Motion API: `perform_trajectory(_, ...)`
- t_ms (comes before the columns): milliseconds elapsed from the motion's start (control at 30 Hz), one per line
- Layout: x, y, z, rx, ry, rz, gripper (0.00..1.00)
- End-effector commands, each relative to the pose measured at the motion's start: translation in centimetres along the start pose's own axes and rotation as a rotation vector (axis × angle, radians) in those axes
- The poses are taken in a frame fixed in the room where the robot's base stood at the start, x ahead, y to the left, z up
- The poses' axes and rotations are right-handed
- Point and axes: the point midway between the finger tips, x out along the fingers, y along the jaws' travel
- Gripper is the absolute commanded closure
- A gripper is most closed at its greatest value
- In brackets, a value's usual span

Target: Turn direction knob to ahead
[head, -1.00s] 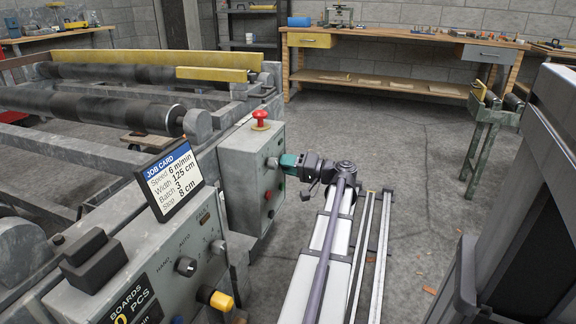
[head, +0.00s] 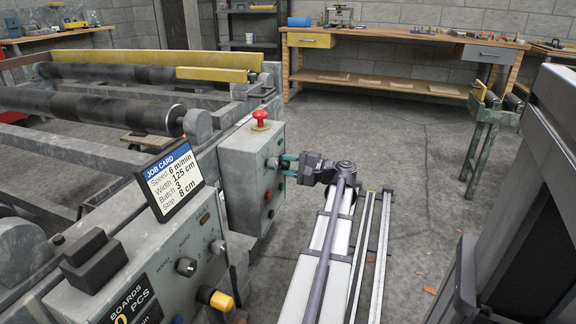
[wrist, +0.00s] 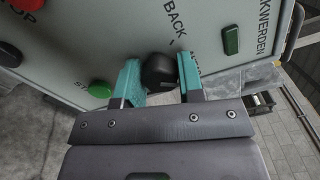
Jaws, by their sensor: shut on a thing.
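The direction knob is the black round knob (wrist: 158,70) on the grey panel face in the wrist view, beside the printed word BACK. My gripper (wrist: 160,78) has its two teal fingers on either side of the knob and is shut on it. In the head view my gripper (head: 283,165) reaches from the right to the side face of the grey control box (head: 238,185). The knob's pointer mark and exact setting cannot be made out.
A red mushroom button (head: 261,120) tops the box. Open floor lies beyond my arm.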

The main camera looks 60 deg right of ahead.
Motion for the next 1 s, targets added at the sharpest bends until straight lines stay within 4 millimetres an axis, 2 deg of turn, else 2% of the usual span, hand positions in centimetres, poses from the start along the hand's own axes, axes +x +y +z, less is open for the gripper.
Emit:
perform_trajectory(600, -0.03, 0.02, 0.0, 0.047, 0.001, 0.0, 0.88)
perform_trajectory(633, -0.03, 0.02, 0.0, 0.047, 0.001, 0.0, 0.63)
perform_trajectory(867, -0.02, 0.01, 0.0, 0.046, 0.0, 0.0, 0.41)
perform_trajectory(1000, -0.01, 0.01, 0.0, 0.046, 0.0, 0.0, 0.39)
